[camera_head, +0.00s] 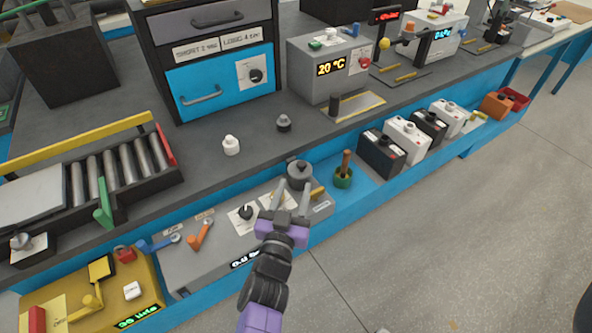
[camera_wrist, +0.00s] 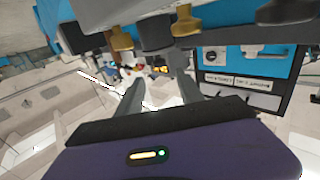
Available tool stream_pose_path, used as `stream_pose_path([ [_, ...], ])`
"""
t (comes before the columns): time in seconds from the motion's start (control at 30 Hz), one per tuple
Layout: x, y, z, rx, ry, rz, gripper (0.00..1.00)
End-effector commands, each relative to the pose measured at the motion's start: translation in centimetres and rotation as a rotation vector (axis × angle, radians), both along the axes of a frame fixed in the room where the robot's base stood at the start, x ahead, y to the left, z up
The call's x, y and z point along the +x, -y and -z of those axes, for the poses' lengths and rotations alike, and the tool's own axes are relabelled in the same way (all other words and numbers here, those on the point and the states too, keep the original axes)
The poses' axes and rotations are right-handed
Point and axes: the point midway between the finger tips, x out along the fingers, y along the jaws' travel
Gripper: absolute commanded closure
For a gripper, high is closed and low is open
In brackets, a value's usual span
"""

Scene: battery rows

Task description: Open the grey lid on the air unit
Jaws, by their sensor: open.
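The air unit (camera_head: 205,262) is a long grey box on the blue front shelf, with a dark bar readout, a black knob, an orange lever (camera_head: 203,232) and a blue lever (camera_head: 160,244). A round grey lid (camera_head: 299,178) with a small top knob is at its far right end and looks closed. My gripper (camera_head: 293,190) is open, its fingers pointing towards the lid and apparently just short of it. In the wrist view my gripper (camera_wrist: 158,88) is empty between the fingers. Whether it touches the lid cannot be told.
A green pot with a brown handle (camera_head: 344,175) stands close right of the lid. Several battery blocks (camera_head: 407,140) line the shelf further right. A yellow unit (camera_head: 90,300) is at the left. A white knobbed piece (camera_head: 231,146) and a dark one (camera_head: 284,123) stand on the bench behind.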

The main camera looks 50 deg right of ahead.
Motion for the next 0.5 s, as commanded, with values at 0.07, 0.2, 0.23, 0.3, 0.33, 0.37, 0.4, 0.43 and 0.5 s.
stream_pose_path([
  [0.07,0.4,1.0,0.0,0.000,0.000,0.002,0.56],
  [0.2,1.5,3.0,-0.1,0.000,0.001,0.004,0.56],
  [0.23,1.7,3.4,0.0,0.000,0.001,0.002,0.56],
  [0.3,2.2,4.3,-0.1,0.000,0.000,0.003,0.56],
  [0.33,2.4,4.6,-0.1,0.000,0.000,0.002,0.56],
  [0.37,2.5,4.9,0.0,0.001,0.000,0.003,0.56],
  [0.4,2.8,5.3,0.0,0.001,0.000,0.002,0.56],
  [0.43,2.9,5.5,0.0,0.001,0.000,0.001,0.56],
  [0.5,3.1,5.9,0.0,0.003,0.001,0.002,0.56],
])
